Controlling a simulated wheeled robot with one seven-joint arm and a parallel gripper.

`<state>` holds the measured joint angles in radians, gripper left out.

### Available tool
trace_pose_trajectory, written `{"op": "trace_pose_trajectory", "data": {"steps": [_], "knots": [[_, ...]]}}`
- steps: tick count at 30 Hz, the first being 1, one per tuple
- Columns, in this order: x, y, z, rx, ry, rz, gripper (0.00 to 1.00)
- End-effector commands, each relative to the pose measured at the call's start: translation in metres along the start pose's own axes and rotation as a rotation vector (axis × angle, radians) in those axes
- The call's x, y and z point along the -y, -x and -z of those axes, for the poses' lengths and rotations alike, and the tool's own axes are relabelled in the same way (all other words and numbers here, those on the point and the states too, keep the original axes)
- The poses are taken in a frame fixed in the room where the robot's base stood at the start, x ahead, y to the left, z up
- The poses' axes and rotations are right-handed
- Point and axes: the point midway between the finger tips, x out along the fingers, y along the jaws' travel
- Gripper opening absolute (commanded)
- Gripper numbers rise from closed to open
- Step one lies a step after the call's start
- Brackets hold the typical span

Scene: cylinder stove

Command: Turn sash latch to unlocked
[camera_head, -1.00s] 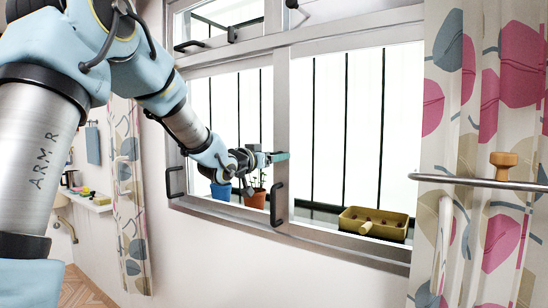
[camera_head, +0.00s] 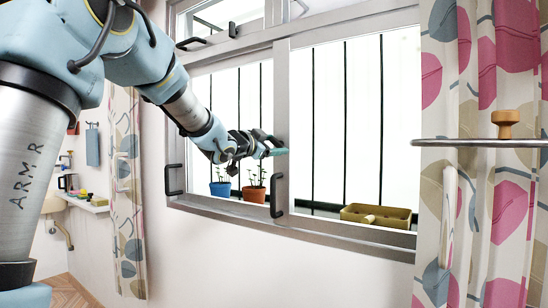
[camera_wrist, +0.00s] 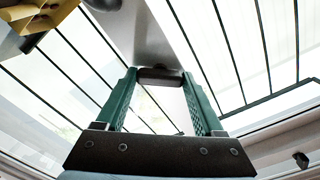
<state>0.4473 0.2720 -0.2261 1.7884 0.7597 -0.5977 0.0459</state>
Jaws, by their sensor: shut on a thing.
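The sash latch (camera_wrist: 160,76) shows in the wrist view as a small dark bar between my green fingertips, on the grey middle upright of the window. My gripper (camera_wrist: 160,85) is shut on it. In the head view my gripper (camera_head: 279,151) is at the window's middle upright (camera_head: 282,115), and its body and fingers hide the latch there. I cannot tell from these views how far the latch is turned.
A dark pull handle (camera_head: 278,195) sits on the upright just below my gripper. Another handle (camera_head: 175,179) is on the left frame. Two potted plants (camera_head: 254,193) and a yellow planter box (camera_head: 376,216) stand behind the glass.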

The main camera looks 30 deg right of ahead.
Motion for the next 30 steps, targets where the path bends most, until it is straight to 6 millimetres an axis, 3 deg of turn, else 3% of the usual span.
{"op": "trace_pose_trajectory", "data": {"steps": [18, 30], "knots": [[-0.0026, 0.0001, -0.0034, 0.0, -0.579, 0.0, 0.14], [-0.0015, 0.0, -0.0021, 0.001, -0.848, -0.001, 0.14]]}}
